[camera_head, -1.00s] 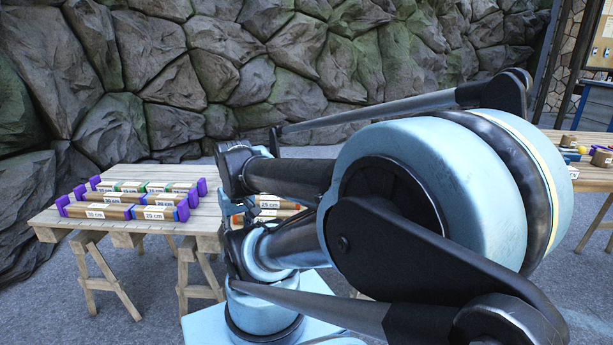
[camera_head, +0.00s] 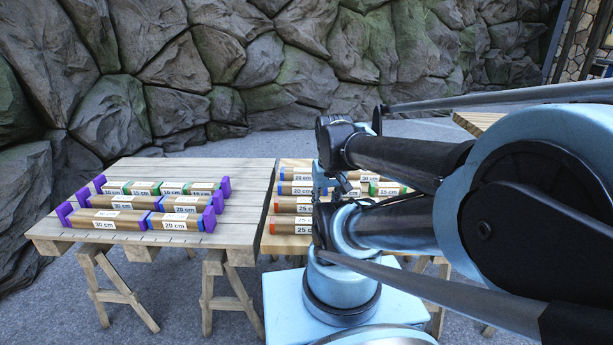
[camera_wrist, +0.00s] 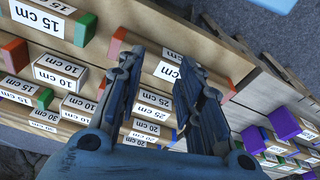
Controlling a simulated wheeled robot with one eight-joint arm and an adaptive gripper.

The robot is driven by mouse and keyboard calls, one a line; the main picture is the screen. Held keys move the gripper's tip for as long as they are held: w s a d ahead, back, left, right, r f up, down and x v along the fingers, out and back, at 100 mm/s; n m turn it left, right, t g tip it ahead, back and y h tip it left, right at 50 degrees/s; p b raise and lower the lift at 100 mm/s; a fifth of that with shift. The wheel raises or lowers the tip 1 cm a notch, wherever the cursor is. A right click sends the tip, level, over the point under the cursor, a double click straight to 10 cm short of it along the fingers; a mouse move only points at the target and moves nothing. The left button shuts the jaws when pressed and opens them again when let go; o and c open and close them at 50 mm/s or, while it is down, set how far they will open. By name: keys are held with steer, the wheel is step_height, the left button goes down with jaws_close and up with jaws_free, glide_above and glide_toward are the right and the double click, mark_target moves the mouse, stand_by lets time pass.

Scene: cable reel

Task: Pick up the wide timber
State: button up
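Several timbers with printed length labels lie on two wooden tables. I cannot tell for sure which one is the wide timber. In the wrist view my gripper (camera_wrist: 165,60) is open and empty. A timber labelled 10 cm (camera_wrist: 60,72) lies to the left. In the head view my arm hides part of the right-hand table, and the fingertips are not clear.
The left table (camera_head: 150,168) carries rows of timbers between purple end blocks (camera_head: 65,214). The right table (camera_head: 285,243) holds timbers labelled 20 cm and 25 cm (camera_head: 292,207). A narrow gap separates the tables. A rock wall (camera_head: 200,55) stands behind them.

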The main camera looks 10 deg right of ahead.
steer(key=shift+o, duration=0.3)
steer(key=o, duration=0.4)
steer(key=shift+s+r, duration=0.15)
steer(key=shift+s, duration=0.05)
steer(key=o, duration=0.5)
steer(key=shift+s+r, duration=0.1)
steer(key=shift+r, duration=0.3)
steer(key=w+r+m+g, duration=0.1)
steer(key=w+r+m, duration=0.4)
steer(key=w, duration=0.4)
steer(key=w+r+m, duration=0.4)
steer(key=w+m, duration=0.1)
steer(key=w, duration=0.4)
steer(key=m+g, duration=0.1)
steer(key=m, duration=0.9)
glide_above(303, 169)
step_height(303, 169, down, 4)
steer(key=f, duration=1.6)
steer(key=shift+s+f, duration=0.2)
steer(key=shift+f, duration=0.2)
